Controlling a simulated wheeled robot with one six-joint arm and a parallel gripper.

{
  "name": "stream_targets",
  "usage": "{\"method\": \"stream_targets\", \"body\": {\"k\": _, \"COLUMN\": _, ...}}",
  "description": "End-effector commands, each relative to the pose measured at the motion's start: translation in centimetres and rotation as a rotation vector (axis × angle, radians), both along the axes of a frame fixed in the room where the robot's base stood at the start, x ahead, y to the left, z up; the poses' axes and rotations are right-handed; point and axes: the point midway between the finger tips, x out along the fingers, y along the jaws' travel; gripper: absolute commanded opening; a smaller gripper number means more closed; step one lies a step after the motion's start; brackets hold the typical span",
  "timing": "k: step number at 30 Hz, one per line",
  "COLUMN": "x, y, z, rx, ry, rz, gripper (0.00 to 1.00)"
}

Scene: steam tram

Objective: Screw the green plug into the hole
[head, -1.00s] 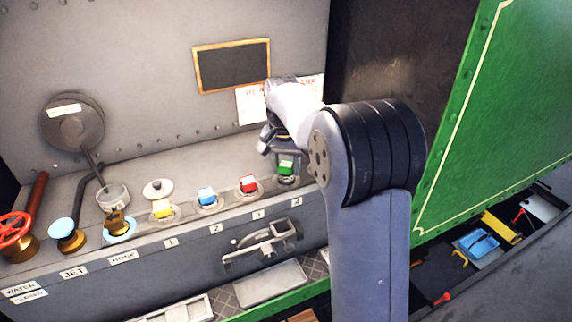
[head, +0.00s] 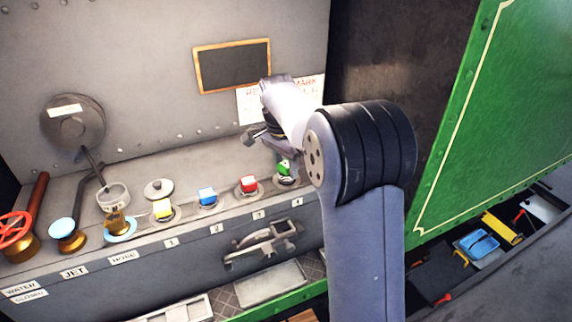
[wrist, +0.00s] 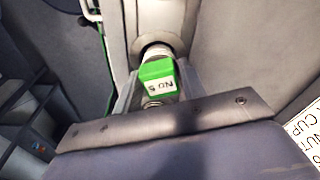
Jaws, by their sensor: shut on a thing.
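The green plug (head: 284,168) stands at the right end of the row of plugs, over the round collar (head: 287,182) above label 4. My gripper (head: 277,148) is shut on it from above. In the wrist view, the plug's green block (wrist: 157,70) bears a white "No 5" label that reads upside down. A pale round part and a dark ring opening (wrist: 152,49) show just beyond it. The plug looks tilted in the head view. I cannot tell how deep its lower end sits in the hole, as the gripper and collar hide it.
A latch-like bracket (head: 264,246) sticks out from the front below. A tool tray lies at right.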

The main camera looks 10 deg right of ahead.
Motion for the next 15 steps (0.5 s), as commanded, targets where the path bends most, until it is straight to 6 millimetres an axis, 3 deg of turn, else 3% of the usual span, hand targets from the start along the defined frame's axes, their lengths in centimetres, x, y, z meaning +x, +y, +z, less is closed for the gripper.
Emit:
{"method": "stream_targets", "body": {"k": 9, "x": 0.02, "y": 0.00, "z": 0.10, "rx": 0.000, "ry": -0.001, "rz": -0.055, "gripper": 0.03}}
{"method": "stream_targets", "body": {"k": 10, "x": 0.01, "y": 0.00, "z": 0.10, "rx": 0.000, "ry": -0.001, "rz": -0.055, "gripper": 0.42}}
{"method": "stream_targets", "body": {"k": 15, "x": 0.01, "y": 0.00, "z": 0.07, "rx": -0.001, "ry": -0.001, "rz": -0.054, "gripper": 0.55}}
